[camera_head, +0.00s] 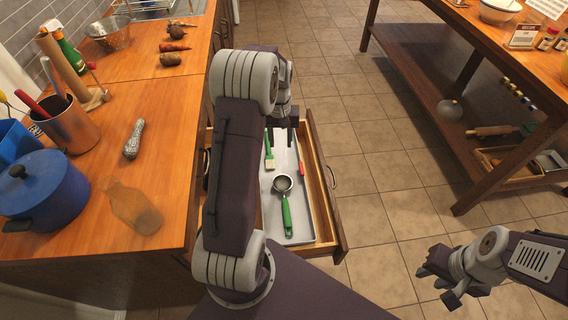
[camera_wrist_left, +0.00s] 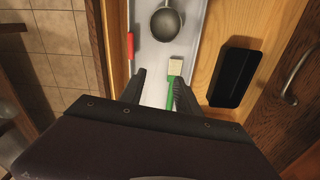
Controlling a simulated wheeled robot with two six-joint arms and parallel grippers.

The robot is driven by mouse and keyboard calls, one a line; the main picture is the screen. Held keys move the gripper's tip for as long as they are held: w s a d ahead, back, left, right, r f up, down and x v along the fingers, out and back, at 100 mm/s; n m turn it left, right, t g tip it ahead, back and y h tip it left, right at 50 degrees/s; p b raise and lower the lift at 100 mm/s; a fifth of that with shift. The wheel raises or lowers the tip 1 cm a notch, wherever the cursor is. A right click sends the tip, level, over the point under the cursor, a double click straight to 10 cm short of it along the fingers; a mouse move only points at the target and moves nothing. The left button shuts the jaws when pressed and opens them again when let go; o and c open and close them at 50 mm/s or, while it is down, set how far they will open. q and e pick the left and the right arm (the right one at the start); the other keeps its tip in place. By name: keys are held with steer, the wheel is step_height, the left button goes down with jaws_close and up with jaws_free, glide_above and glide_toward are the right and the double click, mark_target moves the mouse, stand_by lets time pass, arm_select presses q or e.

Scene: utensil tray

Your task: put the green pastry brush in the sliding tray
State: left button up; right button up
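The green pastry brush (camera_head: 269,152) lies in the grey sliding tray (camera_head: 304,222), along its left side in the head view. In the left wrist view its pale bristles (camera_wrist_left: 175,67) and part of its green handle (camera_wrist_left: 174,94) show; the rest is hidden by my gripper. My left gripper (camera_head: 283,135) is over the tray's far part. Its fingers (camera_wrist_left: 160,82) are apart, with the brush close to the right finger in the wrist view, not clasped. My right gripper (camera_head: 446,287) is at the lower right over the floor; its finger opening is unclear.
A green-handled ladle (camera_head: 284,188) and a red-handled utensil (camera_wrist_left: 130,46) share the tray. The tray sits in an open wooden drawer (camera_head: 325,200). A black block (camera_wrist_left: 236,76) lies beside the tray. The counter at left holds a blue pot (camera_head: 45,188), a bottle and a utensil holder.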

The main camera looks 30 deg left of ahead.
arm_select(q)
steer(key=s+d+m+t, duration=0.1)
steer(key=s+d+m, duration=0.5)
steer(key=s+d, duration=0.9)
steer(key=shift+s+d+r, duration=0.2)
steer(key=shift+s+d, duration=0.2)
steer(key=shift+d, duration=0.5)
